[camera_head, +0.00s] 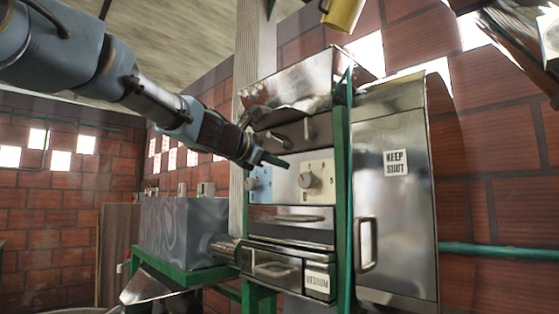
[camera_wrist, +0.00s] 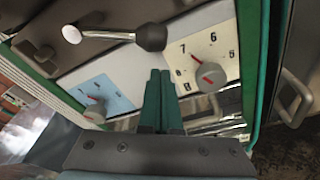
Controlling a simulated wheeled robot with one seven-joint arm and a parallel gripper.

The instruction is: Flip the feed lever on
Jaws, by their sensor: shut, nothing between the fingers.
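A lever with a metal rod and a black knob (camera_wrist: 151,37) is mounted on the machine's dark upper front; no label shows on it. In the wrist view its rod lies nearly level, with the round metal pivot at the left and the knob at the right. In the head view the lever (camera_head: 281,141) sits under the hopper, partly behind my gripper. My gripper (camera_head: 276,161) is shut and empty in front of the machine, close to the lever. In the wrist view the green fingertips (camera_wrist: 160,73) are together, apart from the knob in the picture and just below it.
A numbered dial with a grey knob (camera_wrist: 208,77) is right of my fingertips, and a blue dial panel (camera_wrist: 102,94) is left. A metal hopper (camera_head: 300,82) is above. A metal cabinet (camera_head: 390,225) marked KEEP SHUT and a green post (camera_head: 342,190) stand to the right.

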